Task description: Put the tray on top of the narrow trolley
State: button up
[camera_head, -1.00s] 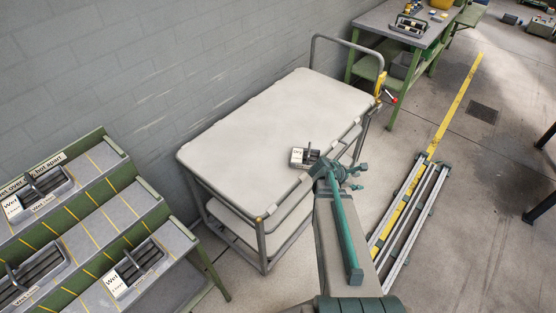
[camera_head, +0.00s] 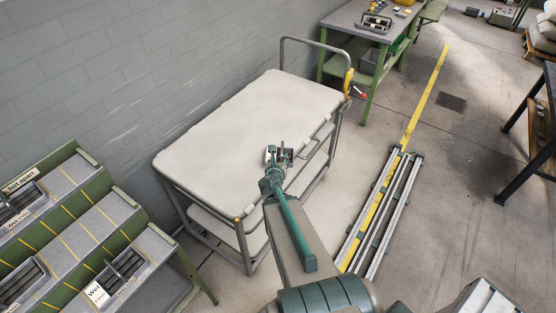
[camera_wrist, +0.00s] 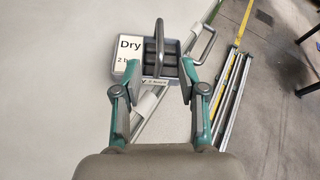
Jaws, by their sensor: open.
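The small grey tray, with a white "Dry" label and an upright handle, is at the right long edge of the trolley's pale top, partly hidden by my gripper in the head view (camera_head: 268,154). It shows more clearly in the wrist view (camera_wrist: 128,48). It appears to rest on the top; contact under it is hidden. The trolley (camera_head: 235,125) has a grey frame and a lower shelf. My gripper (camera_head: 278,162) is open at the tray. In the wrist view its fingers (camera_wrist: 158,68) stand apart on either side of the tray's near part.
A green stepped rack (camera_head: 135,225) with similar trays stands at left. The trolley's push handle (camera_head: 318,42) rises at its far end beside the wall. A green-legged workbench (camera_head: 385,20) stands behind. Floor rails (camera_head: 380,220) lie right of the trolley. Most of the trolley top is clear.

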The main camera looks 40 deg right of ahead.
aim_at(282, 150)
jog(key=shift+d+f+b, duration=0.1)
jog(key=shift+f+b, duration=0.05)
jog(key=shift+b, duration=0.15)
jog(key=b+x, duration=0.2)
jog(key=b, duration=0.3)
jog(key=shift+w+d+f+b, duration=0.15)
jog(key=shift+f+b, duration=0.1)
jog(key=shift+b, duration=0.15)
jog(key=x, duration=0.4)
jog(key=p+x, duration=0.1)
jog(key=x, duration=0.3)
jog(key=shift+w+r, duration=0.15)
jog(key=shift+r, duration=0.1)
grip_shut()
